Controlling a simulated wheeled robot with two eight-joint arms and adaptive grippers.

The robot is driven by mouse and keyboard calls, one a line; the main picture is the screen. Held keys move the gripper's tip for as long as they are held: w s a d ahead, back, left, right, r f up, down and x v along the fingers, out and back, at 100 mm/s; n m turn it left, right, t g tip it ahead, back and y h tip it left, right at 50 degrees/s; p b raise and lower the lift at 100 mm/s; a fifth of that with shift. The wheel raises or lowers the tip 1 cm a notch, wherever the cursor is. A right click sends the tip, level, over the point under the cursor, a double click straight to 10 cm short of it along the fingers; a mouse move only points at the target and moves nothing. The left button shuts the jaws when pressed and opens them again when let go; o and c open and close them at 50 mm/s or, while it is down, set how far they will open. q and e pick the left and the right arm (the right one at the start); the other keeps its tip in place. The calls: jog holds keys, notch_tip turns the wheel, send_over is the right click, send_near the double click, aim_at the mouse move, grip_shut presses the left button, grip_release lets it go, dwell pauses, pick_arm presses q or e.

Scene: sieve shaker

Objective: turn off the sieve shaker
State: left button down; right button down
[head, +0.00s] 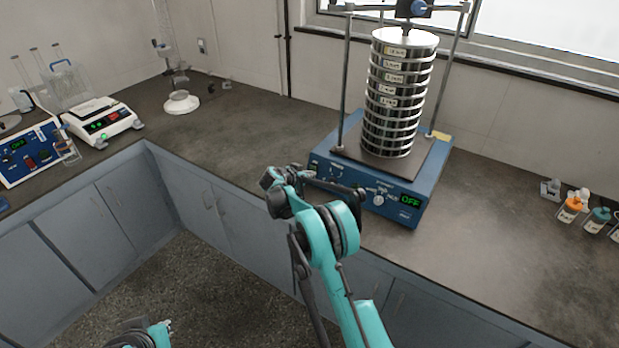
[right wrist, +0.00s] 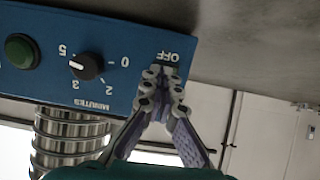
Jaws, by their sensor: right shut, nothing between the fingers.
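The sieve shaker (head: 425,190) is a blue box on the counter with a tall stack of silver sieves (head: 400,90) on top. Its green display (head: 410,201) reads OFF. In the right wrist view, the blue front panel (right wrist: 105,55) appears upside down with a green button (right wrist: 22,51), a black MINUTES dial (right wrist: 87,66) and a printed OFF label. My right gripper (right wrist: 163,76) is shut and empty, its fingertips in front of the panel by the OFF label. They hide what lies behind; contact cannot be told.
A white balance (head: 100,118) and another blue device (head: 35,150) stand on the left counter. Small bottles (head: 570,208) stand at the right. Shaker rods (head: 345,75) rise beside the sieves.

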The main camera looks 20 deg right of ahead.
pick_arm(q)
jog(key=shift+r, duration=0.1)
pick_arm(e)
jog(key=shift+d+r, duration=0.1)
jog(key=shift+d, duration=0.05)
pick_arm(q)
jog(key=shift+w+d+r+p, duration=0.1)
jog(key=shift+w+r+p, duration=0.05)
jog(key=shift+r+p, duration=0.2)
pick_arm(e)
jog(key=shift+w+r, duration=0.15)
jog(key=shift+r, duration=0.55)
